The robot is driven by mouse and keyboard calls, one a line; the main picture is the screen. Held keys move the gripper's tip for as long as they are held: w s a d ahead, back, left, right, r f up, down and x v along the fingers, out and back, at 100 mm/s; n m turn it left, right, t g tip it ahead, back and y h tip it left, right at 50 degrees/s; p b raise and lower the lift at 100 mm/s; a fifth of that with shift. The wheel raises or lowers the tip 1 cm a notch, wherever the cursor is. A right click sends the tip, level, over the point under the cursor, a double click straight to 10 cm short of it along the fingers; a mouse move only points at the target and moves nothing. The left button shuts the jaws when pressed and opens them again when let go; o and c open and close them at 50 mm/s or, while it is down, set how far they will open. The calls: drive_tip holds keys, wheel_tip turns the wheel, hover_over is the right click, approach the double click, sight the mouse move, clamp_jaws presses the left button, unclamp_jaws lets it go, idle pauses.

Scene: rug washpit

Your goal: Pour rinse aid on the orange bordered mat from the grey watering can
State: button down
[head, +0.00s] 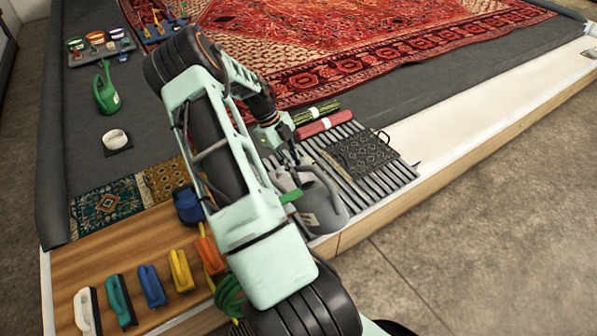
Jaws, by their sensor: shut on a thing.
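The grey watering can (322,207) is at the front right of the slatted rack, partly hidden behind my arm. My gripper (288,163) is at its upper side and shut on it; the fingertips and the exact grip are hard to see. I cannot tell whether the can is lifted or tilted. Two small patterned mats lie at the left beyond the wooden board: a teal one with a tan-orange edge (104,208) and an orange-brown one (166,178), partly hidden by my arm. I cannot tell for sure which is the orange bordered mat.
Several brushes, such as a blue one (151,285), line the wooden board (75,264). A green watering can (106,91) and a white-topped item (116,140) stand on the grey floor. A red rug (340,45) lies behind.

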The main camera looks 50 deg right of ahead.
drive_tip(key=shift+w+d+b, duration=0.35)
drive_tip(key=shift+w+d, duration=0.1)
drive_tip(key=shift+w, duration=0.4)
drive_tip(key=s+d+b, duration=0.2)
drive_tip(key=s+d, duration=0.1)
drive_tip(key=d, duration=0.7)
drive_tip(key=s+d+b, duration=0.2)
drive_tip(key=s+d, duration=0.2)
drive_tip(key=d, duration=0.7)
drive_tip(key=shift+d, duration=0.3)
idle(0.3)
drive_tip(key=shift+r, duration=0.1)
drive_tip(key=shift+r+t+b, duration=0.15)
drive_tip(key=shift+t+b, duration=0.45)
drive_tip(key=shift+b, duration=0.1)
drive_tip(key=shift+w+r+m+t+h+b, duration=0.15)
drive_tip(key=shift+r+t+b, duration=0.15)
drive_tip(key=shift+t+b, duration=1.05)
drive_tip(key=shift+s+r+m+t+h+b, duration=0.1)
drive_tip(key=shift+r+t+h+b, duration=0.15)
drive_tip(key=shift+t+b, duration=1.05)
drive_tip(key=shift+w+r+m+t+h+b, duration=0.15)
drive_tip(key=shift+r+t+b, duration=0.4)
drive_tip(key=shift+b, duration=1.35)
drive_tip(key=shift+s+f, duration=0.1)
drive_tip(key=shift+f, duration=0.1)
